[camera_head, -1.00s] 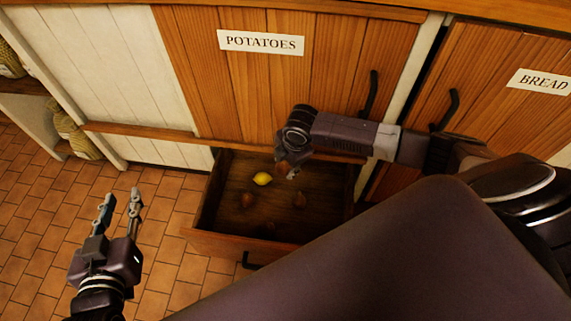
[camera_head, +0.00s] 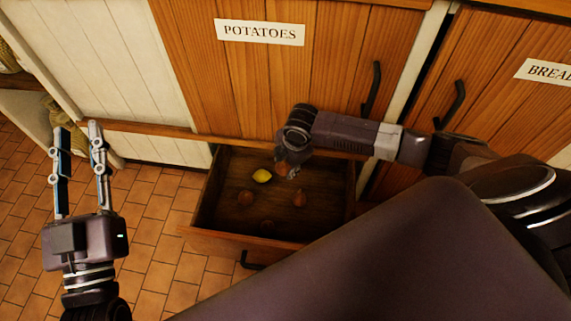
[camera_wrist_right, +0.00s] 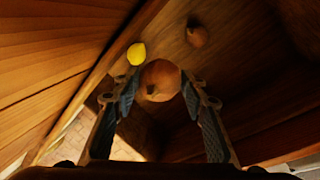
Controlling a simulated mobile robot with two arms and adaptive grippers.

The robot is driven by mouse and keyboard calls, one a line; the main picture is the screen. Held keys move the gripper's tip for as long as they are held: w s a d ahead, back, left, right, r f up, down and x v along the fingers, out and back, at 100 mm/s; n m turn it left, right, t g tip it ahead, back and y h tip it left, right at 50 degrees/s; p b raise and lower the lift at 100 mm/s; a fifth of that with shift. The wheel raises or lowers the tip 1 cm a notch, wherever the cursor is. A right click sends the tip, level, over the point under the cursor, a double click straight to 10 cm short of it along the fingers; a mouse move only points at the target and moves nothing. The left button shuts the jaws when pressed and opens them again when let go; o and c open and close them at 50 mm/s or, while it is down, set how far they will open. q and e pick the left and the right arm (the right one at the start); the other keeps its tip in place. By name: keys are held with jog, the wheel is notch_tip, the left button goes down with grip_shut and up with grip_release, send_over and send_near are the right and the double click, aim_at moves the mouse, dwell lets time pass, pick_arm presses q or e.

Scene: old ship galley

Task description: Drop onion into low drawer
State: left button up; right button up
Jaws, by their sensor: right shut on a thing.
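The low drawer (camera_head: 225,242) is pulled open below the potatoes door in the head view. My right gripper (camera_head: 288,170) hangs over the back part of the drawer. It is shut on a brown onion (camera_wrist_right: 160,79), which sits between the fingertips in the right wrist view. In the head view the held onion is small and partly hidden by the gripper. My left gripper (camera_head: 78,132) is open and empty, over the tiled floor left of the drawer.
The wooden potatoes door (camera_head: 290,80) rises behind the drawer, with a black handle (camera_head: 372,88). A bread door (camera_head: 500,90) is at the right. A white shelf (camera_head: 30,108) stands at the far left. Tiled floor (camera_head: 160,225) lies clear left of the drawer.

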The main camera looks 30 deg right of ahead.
pick_arm(q)
jog(key=s+r+t+h+b, duration=0.1)
jog(key=s+r+t, duration=0.3)
jog(key=r, duration=0.3)
jog(key=shift+a, duration=0.15)
pick_arm(e)
jog(key=shift+f, duration=0.55)
jog(key=o, duration=1.3)
jog(key=shift+r, duration=0.1)
jog(key=v, duration=1.1)
jog(key=shift+s+r, duration=0.1)
jog(key=shift+r, duration=0.3)
pick_arm(q)
jog(key=shift+s+f, duration=0.1)
pick_arm(e)
jog(key=shift+s, duration=0.1)
